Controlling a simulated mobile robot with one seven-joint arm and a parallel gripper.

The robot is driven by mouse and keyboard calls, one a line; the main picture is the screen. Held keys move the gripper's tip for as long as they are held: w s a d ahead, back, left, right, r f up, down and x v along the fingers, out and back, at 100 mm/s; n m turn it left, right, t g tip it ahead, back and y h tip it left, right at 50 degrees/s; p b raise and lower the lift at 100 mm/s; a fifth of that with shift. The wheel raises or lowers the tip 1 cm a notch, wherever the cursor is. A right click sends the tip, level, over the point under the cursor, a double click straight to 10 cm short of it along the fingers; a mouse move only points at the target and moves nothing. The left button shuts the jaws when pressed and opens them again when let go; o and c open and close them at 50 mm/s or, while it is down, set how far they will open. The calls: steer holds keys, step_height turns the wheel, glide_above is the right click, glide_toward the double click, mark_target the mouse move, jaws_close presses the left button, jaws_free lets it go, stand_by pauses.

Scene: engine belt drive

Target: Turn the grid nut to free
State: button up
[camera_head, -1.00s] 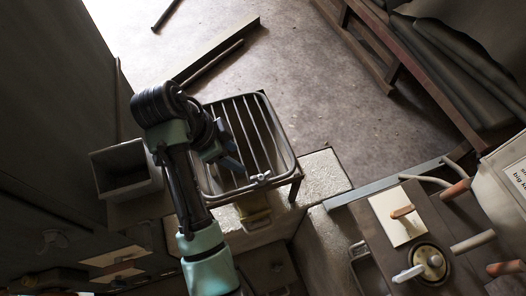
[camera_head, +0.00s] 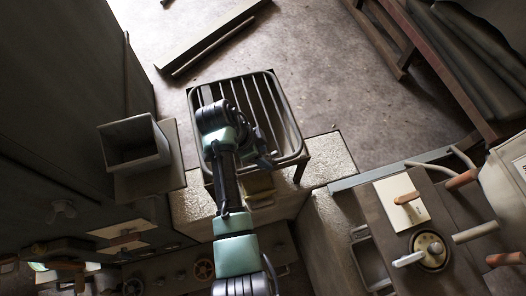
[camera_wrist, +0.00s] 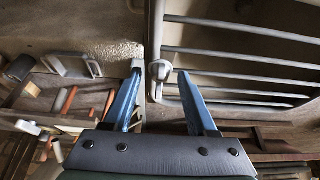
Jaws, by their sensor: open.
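The grid (camera_head: 287,104) is a rounded metal frame with parallel bars, and its bars also fill the upper right of the wrist view (camera_wrist: 240,55). The grid nut (camera_wrist: 160,69) is a small pale wing-shaped piece on the frame's edge in the wrist view. In that view my gripper (camera_wrist: 160,74) is open, with one blue finger on each side of the nut. I cannot tell how far the nut is from the fingertips in depth. In the head view my gripper (camera_head: 266,155) is over the grid's front edge, and my arm hides the nut there.
A grey open box (camera_head: 134,145) stands left of the grid. A speckled ledge (camera_head: 332,160) lies under and right of it. At the lower right is a panel with a cream plate (camera_head: 402,203), a round knob (camera_head: 430,249) and orange-tipped handles.

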jaws_close()
stand_by(0.3)
stand_by(0.3)
steer(key=n+p, duration=0.1)
steer(key=n, duration=0.1)
steer(key=n+t+p, duration=0.1)
steer(key=shift+s+d+r+n+y, duration=0.1)
steer(key=shift+s+r+n+y, duration=0.1)
steer(key=shift+n+y, duration=0.2)
steer(key=n+p, duration=0.1)
steer(key=n+t+y+p, duration=0.1)
steer(key=n, duration=0.1)
steer(key=n+p, duration=0.1)
steer(key=n, duration=0.1)
steer(key=shift+s+d+f+t+y, duration=0.1)
steer(key=shift+s+d+t+y, duration=0.05)
steer(key=shift+d+t+y, duration=0.15)
steer(key=n+y, duration=0.1)
steer(key=n, duration=0.1)
steer(key=n+p, duration=0.1)
steer(key=n, duration=0.2)
steer(key=shift+d+t+y, duration=0.15)
steer(key=shift+t+y, duration=0.15)
steer(key=shift+y, duration=0.1)
steer(key=shift+d+f+n+y, duration=0.15)
steer(key=shift+n+y, duration=0.65)
steer(key=shift+n, duration=1.2)
